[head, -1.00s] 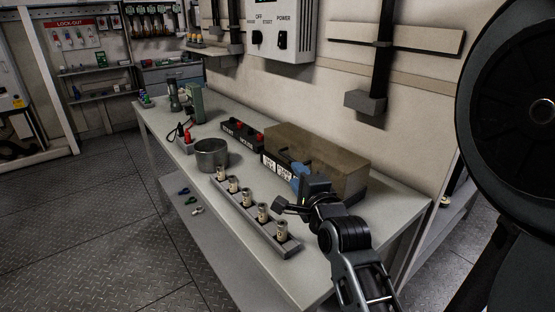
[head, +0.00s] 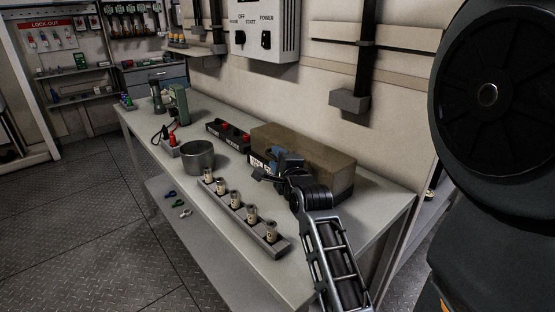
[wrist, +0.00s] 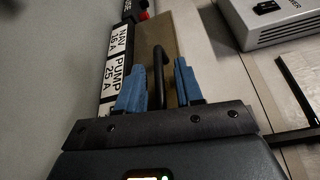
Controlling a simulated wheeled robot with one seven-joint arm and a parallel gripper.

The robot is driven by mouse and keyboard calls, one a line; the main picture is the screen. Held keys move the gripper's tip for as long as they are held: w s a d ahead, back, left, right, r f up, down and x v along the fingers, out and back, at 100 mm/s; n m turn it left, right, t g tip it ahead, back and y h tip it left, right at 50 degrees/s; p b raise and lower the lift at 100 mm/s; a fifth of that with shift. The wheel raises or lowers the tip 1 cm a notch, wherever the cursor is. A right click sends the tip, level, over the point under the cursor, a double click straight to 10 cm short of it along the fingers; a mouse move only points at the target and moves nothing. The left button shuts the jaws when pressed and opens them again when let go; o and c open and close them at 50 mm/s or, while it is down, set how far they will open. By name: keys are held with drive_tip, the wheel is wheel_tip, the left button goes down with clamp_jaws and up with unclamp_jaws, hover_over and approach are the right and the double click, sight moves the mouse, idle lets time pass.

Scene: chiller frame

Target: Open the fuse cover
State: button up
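The fuse cover (head: 325,155) is a brownish, box-shaped lid on the workbench against the wall, and it looks closed. In the wrist view its brown surface (wrist: 178,36) carries a dark bar handle (wrist: 158,62). My gripper (head: 283,157) is at the front left part of the cover. In the wrist view my gripper (wrist: 159,82) has two blue fingers apart, one on each side of the handle, with gaps visible beside it. White labels (wrist: 116,72) reading NAV 16 A and PUMP 25 A run along the cover's front side. In the head view my gripper partly hides the labels and handle.
A rack of several fuses (head: 244,214) stands on the bench in front of my arm. A metal pot (head: 199,157) and a dark block with red knobs (head: 228,135) stand to the left. A power box (head: 264,28) hangs on the wall above.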

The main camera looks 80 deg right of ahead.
clamp_jaws()
idle(0.6)
